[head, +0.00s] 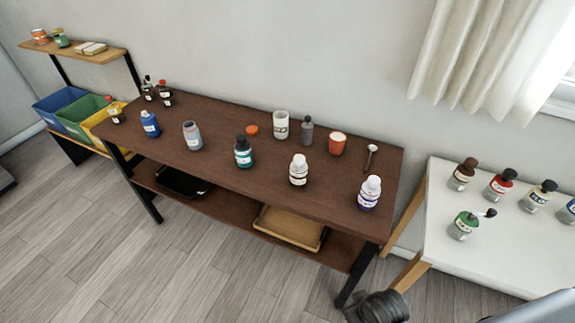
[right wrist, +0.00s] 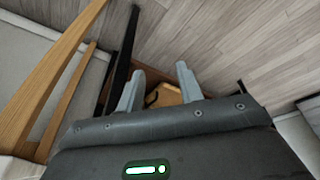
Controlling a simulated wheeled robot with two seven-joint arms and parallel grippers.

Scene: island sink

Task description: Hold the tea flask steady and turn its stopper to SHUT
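No label can be read, so I cannot be sure which vessel is the tea flask. A small green-labelled flask (head: 463,225) with a dark and white stopper jutting to one side stands upright at the front of the white table (head: 480,256) in the head view. Which way its stopper is set is too small to tell. My right gripper (right wrist: 158,85) shows in the right wrist view with its two grey fingers apart and nothing between them. It points down toward the floor, away from the flasks. My left gripper is in neither view.
Behind the green flask stand a brown-capped bottle (head: 462,174), a red bottle (head: 498,184) and others. A brown table (head: 215,163) on the left holds several bottles, jars and cups. A tan tray (head: 290,228) lies on its lower shelf. Bins (head: 60,102) stand far left.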

